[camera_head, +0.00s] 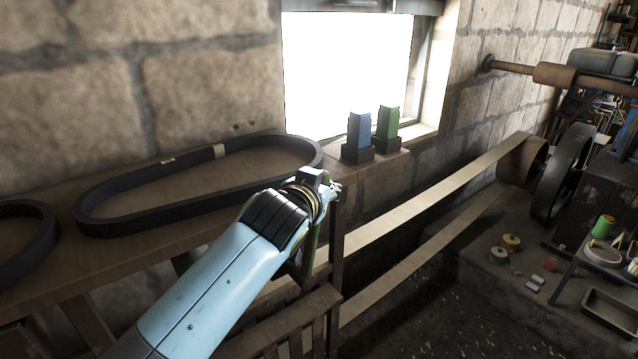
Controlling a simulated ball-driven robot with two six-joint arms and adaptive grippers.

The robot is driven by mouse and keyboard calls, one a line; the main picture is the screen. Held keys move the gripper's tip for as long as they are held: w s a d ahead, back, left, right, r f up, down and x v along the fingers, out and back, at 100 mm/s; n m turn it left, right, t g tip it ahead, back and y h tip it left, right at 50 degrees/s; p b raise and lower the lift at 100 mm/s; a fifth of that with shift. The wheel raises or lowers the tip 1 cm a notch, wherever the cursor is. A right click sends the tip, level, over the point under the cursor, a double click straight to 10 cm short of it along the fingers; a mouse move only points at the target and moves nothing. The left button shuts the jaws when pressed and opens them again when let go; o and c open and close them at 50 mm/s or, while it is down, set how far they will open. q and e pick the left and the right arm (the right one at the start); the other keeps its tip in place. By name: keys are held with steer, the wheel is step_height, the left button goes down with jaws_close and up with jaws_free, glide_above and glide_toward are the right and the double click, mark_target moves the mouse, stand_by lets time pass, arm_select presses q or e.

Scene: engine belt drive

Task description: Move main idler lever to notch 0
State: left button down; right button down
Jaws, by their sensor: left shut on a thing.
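My left gripper (326,184) is at the middle of the view, by the front right end of the wooden bench. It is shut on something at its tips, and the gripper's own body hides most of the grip. A thin greenish bar (311,240), which looks like the main idler lever, runs down just below the gripper. Its top is hidden by the gripper. A slatted wooden frame (300,318) lies below it; I cannot make out notch numbers. My right gripper is not in view.
A wide flat belt (430,208) runs from near the gripper to a pulley (522,160) at right. Black belt loops (200,200) lie on the bench. A blue block (359,130) and a green block (387,122) stand in holders by the window. Small items lie at lower right.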

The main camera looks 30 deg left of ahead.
arm_select(q)
steer(key=shift+s+d+f, duration=0.2)
steer(key=shift+f, duration=0.3)
steer(key=c, duration=1.9)
jaws_free()
steer(key=o, duration=0.5)
steer(key=shift+d+r, duration=0.2)
steer(key=shift+d, duration=0.15)
steer(key=o, duration=0.4)
steer(key=shift+d+r, duration=0.1)
steer(key=shift+r, duration=0.15)
steer(key=v, duration=0.7)
steer(key=shift+s+r, duration=0.1)
steer(key=shift+s, duration=0.15)
